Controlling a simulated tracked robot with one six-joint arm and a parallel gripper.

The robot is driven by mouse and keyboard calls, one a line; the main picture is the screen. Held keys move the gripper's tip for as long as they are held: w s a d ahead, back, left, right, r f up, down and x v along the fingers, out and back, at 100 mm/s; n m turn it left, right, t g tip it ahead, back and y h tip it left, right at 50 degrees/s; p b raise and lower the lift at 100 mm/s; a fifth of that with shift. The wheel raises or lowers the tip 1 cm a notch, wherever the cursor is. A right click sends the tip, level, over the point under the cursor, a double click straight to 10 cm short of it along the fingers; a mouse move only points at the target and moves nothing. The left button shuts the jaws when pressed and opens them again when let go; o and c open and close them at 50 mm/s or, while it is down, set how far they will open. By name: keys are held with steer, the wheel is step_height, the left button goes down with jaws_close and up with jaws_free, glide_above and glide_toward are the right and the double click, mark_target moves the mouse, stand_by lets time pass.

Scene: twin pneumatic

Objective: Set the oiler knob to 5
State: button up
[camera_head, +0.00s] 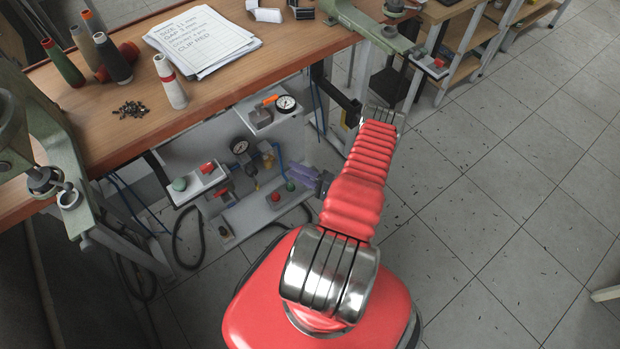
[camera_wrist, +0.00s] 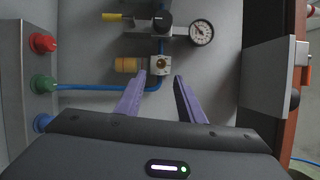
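The pneumatic unit hangs under the bench. In the wrist view, a pale square block with a brass round centre (camera_wrist: 160,66) and an amber bowl (camera_wrist: 127,65) on its left appear to be the oiler. The amber part also shows in the head view (camera_head: 268,160). I see no readable number on it, so its setting cannot be told. My gripper (camera_wrist: 159,80) is open and empty; its two purple fingers point toward the block from below in the wrist view, with a gap between them. Contact cannot be told. The fingers also show in the head view (camera_head: 303,174).
A black knob (camera_wrist: 161,20), yellow handle (camera_wrist: 111,17) and gauge (camera_wrist: 201,32) sit above the block. Red (camera_wrist: 42,43), green (camera_wrist: 43,84) and blue (camera_wrist: 42,122) fittings line the left; a blue tube (camera_wrist: 100,87) runs across. A grey box (camera_wrist: 278,78) stands right.

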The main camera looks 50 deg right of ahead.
steer(key=shift+s+d+f, duration=0.1)
steer(key=shift+s+d, duration=0.05)
steer(key=shift+s, duration=1.3)
steer(key=shift+s+d, duration=0.15)
steer(key=shift+s, duration=1.3)
